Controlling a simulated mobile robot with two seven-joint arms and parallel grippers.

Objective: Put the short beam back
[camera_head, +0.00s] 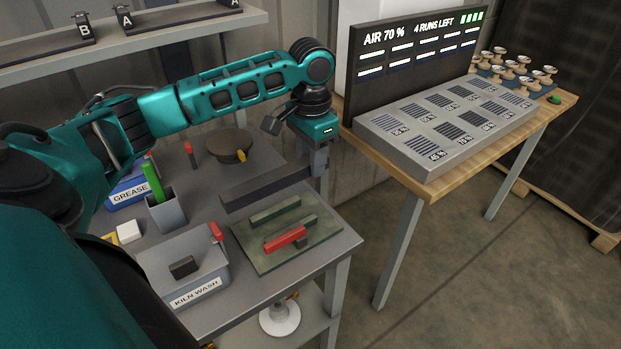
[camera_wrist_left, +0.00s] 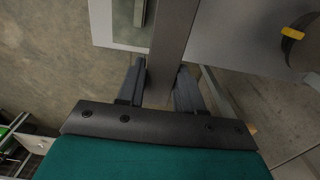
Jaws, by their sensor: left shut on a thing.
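My left gripper (camera_head: 319,162) is shut on one end of a dark grey beam (camera_head: 262,188), the only such beam I see in the head view. The beam runs out to the left from the fingers, above the grey work table (camera_head: 340,245). I cannot tell for sure whether it touches anything below. In the left wrist view the beam (camera_wrist_left: 172,42) passes between the two fingers (camera_wrist_left: 160,84). My right gripper is out of view.
On the table are a green mat (camera_head: 255,256) with a red-handled tool (camera_head: 285,238), a kiln wash bin (camera_head: 213,273), a grease box (camera_head: 122,193) and a dark round pan (camera_head: 230,142). A shelf (camera_head: 170,37) with brackets marked A and B stands behind. A wooden table (camera_head: 355,138) with a panel is right.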

